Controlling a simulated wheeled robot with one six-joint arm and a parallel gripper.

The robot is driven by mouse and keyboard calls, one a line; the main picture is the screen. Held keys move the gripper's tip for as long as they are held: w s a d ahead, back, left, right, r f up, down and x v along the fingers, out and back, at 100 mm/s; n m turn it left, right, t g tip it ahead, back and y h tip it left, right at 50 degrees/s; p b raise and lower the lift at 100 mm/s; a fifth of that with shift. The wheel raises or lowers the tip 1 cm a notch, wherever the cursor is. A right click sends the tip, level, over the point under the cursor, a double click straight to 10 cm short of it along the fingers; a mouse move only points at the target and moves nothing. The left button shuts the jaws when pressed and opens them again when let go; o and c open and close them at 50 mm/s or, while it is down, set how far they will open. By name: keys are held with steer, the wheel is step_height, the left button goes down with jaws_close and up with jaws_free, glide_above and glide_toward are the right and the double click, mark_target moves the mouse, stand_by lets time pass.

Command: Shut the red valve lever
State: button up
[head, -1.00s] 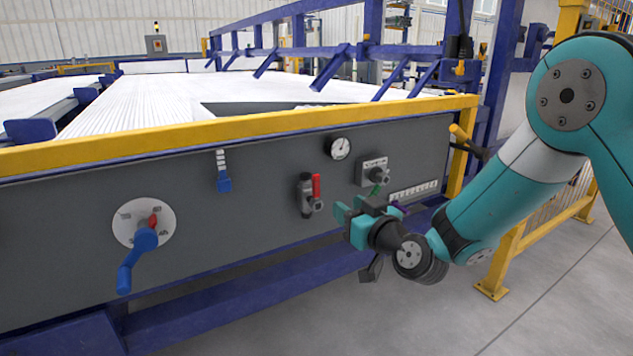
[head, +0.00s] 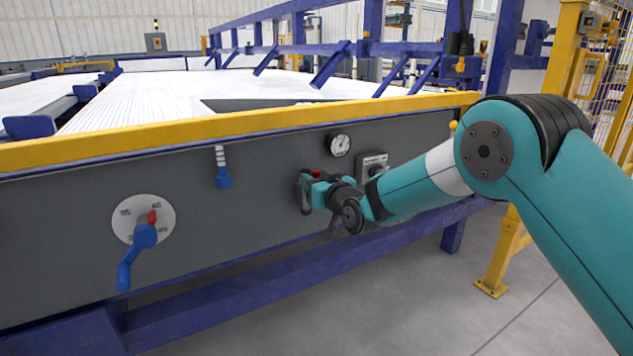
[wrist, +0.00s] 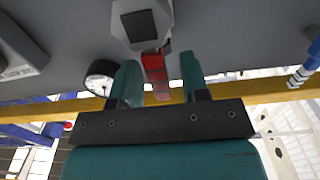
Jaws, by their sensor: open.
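The red valve lever (wrist: 154,76) lies between the two teal fingers of my gripper (wrist: 160,69) in the wrist view. It sits closer to the left finger, and I cannot tell if they touch. The lever runs from the dark valve body (wrist: 142,22) toward the yellow rail, so it points upward. In the head view, my gripper (head: 311,188) is open in front of the valve on the grey panel and covers most of it. Only the red top of the lever (head: 316,173) and the left side of the valve body (head: 304,196) show there.
A round gauge (head: 339,145) is above right of the valve, and a switch box (head: 373,163) is to its right, partly behind my arm. A yellow rail (head: 240,124) runs above.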

jaws_close()
steer(key=shift+w+d, duration=0.1)
steer(key=m, duration=0.1)
steer(key=d+m+p, duration=0.1)
steer(key=shift+w+m, duration=0.3)
steer(key=shift+m, duration=0.1)
steer(key=w+d+f+m+p, duration=0.2)
steer(key=f+m+p, duration=0.3)
steer(key=m, duration=1)
steer(key=shift+w+d+f, duration=0.2)
steer(key=shift+d+f, duration=0.1)
steer(key=shift+d, duration=0.5)
